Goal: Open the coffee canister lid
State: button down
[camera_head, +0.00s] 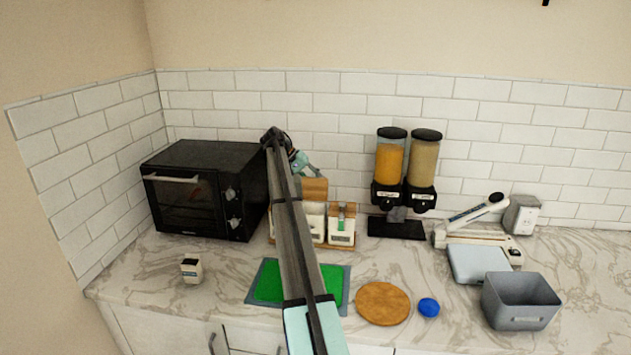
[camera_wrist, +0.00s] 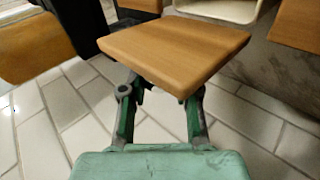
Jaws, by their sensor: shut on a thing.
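My gripper (camera_head: 303,164) is in front of the tiled back wall, above the row of canisters. In the wrist view its two green fingers (camera_wrist: 163,95) are shut on a square wooden lid (camera_wrist: 178,45). The lid also shows in the head view (camera_head: 314,188), raised above a white canister (camera_head: 314,221). In the wrist view a white canister (camera_wrist: 232,8) beyond the held lid shows its open rim. My arm covers part of the canisters in the head view. The canister labels are too small to read, so I cannot tell which one is marked coffee.
A black toaster oven (camera_head: 203,190) stands left of the canisters; two dispensers (camera_head: 406,165) stand to their right. Another canister (camera_head: 341,228) is beside the open one. A green board (camera_head: 270,283), round wooden board (camera_head: 382,303) and grey bin (camera_head: 521,302) lie nearer the front.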

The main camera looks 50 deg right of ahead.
jog(key=c, duration=0.9)
grip_release()
jog(key=shift+f, duration=0.1)
jog(key=shift+o, duration=0.2)
jog(key=v, duration=1.2)
